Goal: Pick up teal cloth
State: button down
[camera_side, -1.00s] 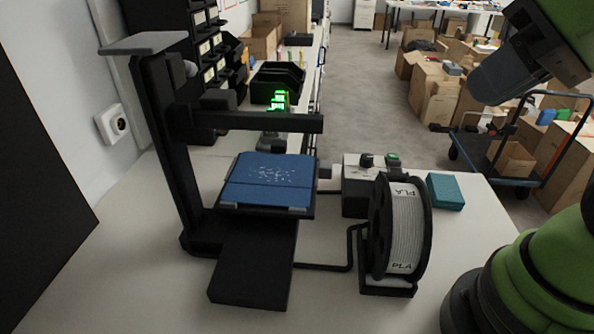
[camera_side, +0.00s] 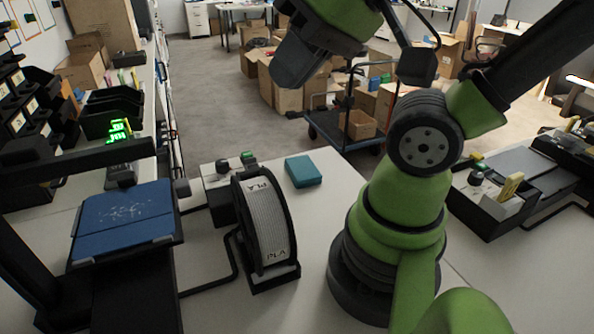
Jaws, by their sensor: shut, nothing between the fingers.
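The teal cloth (camera_side: 303,171) lies on the white table in the side view, folded into a flat, thick rectangular block. It is behind and to the right of the spool and left of my arm's base. Nothing touches it from above, and its top is fully visible. My green and black arm rises on the right and reaches past the top edge of the picture. I cannot make out my gripper or its fingers in this view.
A PLA filament spool (camera_side: 264,222) on a black stand is in front of the cloth. A small grey box with knobs (camera_side: 222,189) stands to its left. A 3D printer with a blue bed (camera_side: 124,221) is farther left. Table (camera_side: 320,203) around the cloth is partly clear.

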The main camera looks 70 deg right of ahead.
dwell(0.4)
grip_release()
dwell(0.4)
jog(key=m+g+h, duration=0.4)
jog(key=m+h, duration=0.1)
jog(key=m, duration=0.1)
send_near(304, 168)
jog(key=shift+a+r, duration=0.35)
jog(key=shift+d+f, duration=0.25)
jog(key=shift+f, duration=0.45)
jog(key=shift+x, duration=4.45)
